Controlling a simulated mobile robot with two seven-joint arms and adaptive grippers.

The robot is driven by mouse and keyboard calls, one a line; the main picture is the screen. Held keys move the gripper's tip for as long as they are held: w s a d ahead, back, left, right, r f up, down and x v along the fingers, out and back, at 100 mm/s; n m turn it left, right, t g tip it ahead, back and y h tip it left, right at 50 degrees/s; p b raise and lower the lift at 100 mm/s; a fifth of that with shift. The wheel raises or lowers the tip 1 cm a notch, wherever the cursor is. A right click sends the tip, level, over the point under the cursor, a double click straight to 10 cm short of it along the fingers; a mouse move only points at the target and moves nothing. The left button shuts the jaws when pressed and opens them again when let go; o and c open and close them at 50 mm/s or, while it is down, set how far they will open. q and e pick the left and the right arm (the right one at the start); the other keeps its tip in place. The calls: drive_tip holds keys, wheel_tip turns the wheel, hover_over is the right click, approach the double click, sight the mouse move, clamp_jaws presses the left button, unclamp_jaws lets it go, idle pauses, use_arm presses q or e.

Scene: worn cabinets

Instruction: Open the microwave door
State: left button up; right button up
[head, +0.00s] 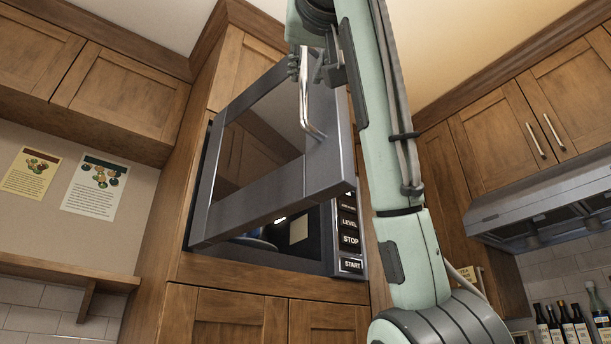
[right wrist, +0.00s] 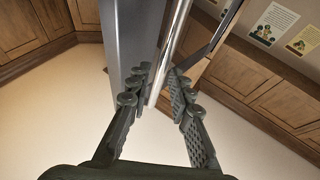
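The microwave (head: 352,235) is set in a tall wooden cabinet. Its grey-framed door (head: 250,200) stands partly open, swung out from the right, and a dark interior with a blue item (head: 255,243) shows below its lower edge. The shiny bar handle (head: 312,122) runs along the door's right side. My right gripper (head: 308,68) is at the handle's upper part. In the right wrist view its fingers (right wrist: 161,80) stand apart on either side of the handle (right wrist: 172,45), with a gap visible. My left gripper is out of view.
Upper cabinets (head: 120,92) and a wall with two posters (head: 96,185) are on the left. A range hood (head: 545,200) and bottles (head: 568,325) are on the right. A wooden shelf (head: 65,270) juts out at lower left.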

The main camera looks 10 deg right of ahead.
drive_tip(key=v, duration=0.8)
drive_tip(key=shift+s, duration=0.1)
